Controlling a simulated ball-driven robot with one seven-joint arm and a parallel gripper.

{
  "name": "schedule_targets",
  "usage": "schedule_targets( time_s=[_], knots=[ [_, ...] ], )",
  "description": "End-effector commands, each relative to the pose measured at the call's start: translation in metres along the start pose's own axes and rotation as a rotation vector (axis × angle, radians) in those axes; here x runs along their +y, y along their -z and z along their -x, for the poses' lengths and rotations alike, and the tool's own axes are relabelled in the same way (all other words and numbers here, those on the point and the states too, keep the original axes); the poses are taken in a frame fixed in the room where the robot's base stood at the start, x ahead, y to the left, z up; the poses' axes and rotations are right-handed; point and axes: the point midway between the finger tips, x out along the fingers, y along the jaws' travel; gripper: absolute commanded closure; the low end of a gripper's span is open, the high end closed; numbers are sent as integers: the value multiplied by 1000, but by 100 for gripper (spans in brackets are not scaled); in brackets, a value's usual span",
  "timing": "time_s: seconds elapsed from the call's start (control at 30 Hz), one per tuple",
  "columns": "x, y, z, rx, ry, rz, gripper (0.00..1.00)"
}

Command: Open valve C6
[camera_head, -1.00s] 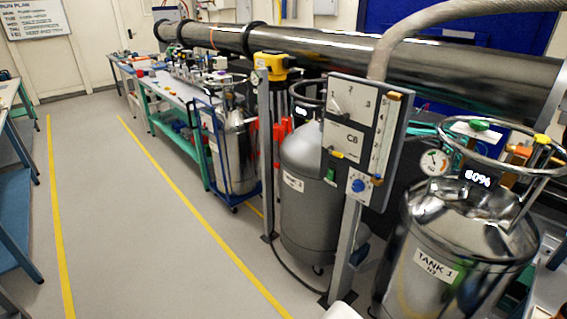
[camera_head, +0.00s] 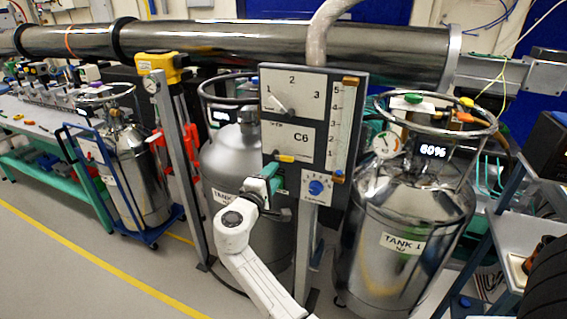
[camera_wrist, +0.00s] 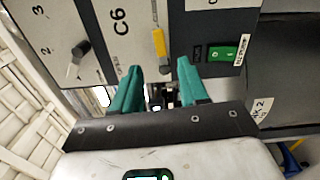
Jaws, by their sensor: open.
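The C6 panel (camera_head: 310,148) is a grey-framed plate on a post. It carries a dial with a pale pointer (camera_head: 282,105), a small yellow-handled lever (camera_head: 286,158) below the label, and a blue knob (camera_head: 316,187). In the wrist view, the yellow lever (camera_wrist: 159,44) lies just beyond the fingertips, roughly between them, and a green switch (camera_wrist: 222,53) is to its right. My gripper (camera_head: 275,178) is in front of the panel's lower left. Its teal fingers (camera_wrist: 160,66) are apart with nothing held between them. I cannot tell whether they touch the panel.
Tank 1 (camera_head: 405,225), reading 60%, stands right of the panel. Another tank (camera_head: 232,160) stands behind it to the left. A post with a yellow box (camera_head: 162,68) stands further left. A large pipe (camera_head: 220,40) crosses above. The floor at lower left is clear.

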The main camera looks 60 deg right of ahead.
Motion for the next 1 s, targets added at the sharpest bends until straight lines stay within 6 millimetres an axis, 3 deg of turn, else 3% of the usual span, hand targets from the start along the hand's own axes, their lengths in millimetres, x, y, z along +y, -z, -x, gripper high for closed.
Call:
schedule_targets(
  time_s=[0.2,0.43,0.87,1.0],
  knots=[
    [2,-1,-42,-2,2,1,56],
    [1,-1,-73,-2,2,-2,56],
    [-1,0,-83,0,2,-1,56],
    [-1,0,-83,0,2,-2,68]
  ],
)
